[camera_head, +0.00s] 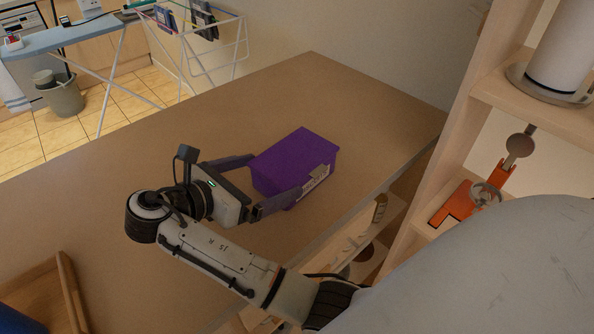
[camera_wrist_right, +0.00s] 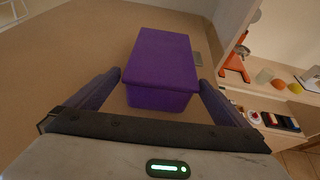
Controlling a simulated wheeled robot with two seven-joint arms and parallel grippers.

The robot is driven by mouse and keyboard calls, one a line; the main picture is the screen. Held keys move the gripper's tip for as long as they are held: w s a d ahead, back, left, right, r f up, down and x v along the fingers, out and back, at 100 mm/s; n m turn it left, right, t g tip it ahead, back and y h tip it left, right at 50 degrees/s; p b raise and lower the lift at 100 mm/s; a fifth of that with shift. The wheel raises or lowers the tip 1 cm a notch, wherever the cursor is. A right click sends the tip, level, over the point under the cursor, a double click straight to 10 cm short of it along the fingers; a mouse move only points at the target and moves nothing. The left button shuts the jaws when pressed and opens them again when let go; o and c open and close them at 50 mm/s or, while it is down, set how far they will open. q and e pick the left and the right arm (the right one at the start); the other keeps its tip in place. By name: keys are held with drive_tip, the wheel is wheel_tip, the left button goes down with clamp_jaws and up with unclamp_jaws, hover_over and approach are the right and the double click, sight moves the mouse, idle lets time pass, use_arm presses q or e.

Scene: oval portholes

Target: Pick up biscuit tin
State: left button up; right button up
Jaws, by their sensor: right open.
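The biscuit tin is a purple box with a lid (camera_head: 293,158), standing on the brown counter top (camera_head: 350,97). A label shows on its near right side. My right gripper (camera_head: 277,180) is open, with one finger reaching to each side of the tin's near end. In the right wrist view the tin (camera_wrist_right: 162,65) lies straight ahead, and the fingertips of my right gripper (camera_wrist_right: 160,77) flank its near end with small gaps. My left gripper is not in view.
A wooden shelf unit (camera_head: 448,130) stands close on the right, holding an orange item (camera_head: 453,203) and a white cylinder (camera_head: 565,45). A wooden tray (camera_head: 68,285) is at the lower left. A drying rack (camera_head: 200,45) stands beyond the counter.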

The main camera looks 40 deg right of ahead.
drive_tip(key=x, duration=0.7)
drive_tip(key=shift+s+d+f, duration=0.1)
drive_tip(key=shift+d+f, duration=0.15)
drive_tip(key=shift+f, duration=0.15)
drive_tip(key=shift+r, duration=0.1)
drive_tip(key=c, duration=1.1)
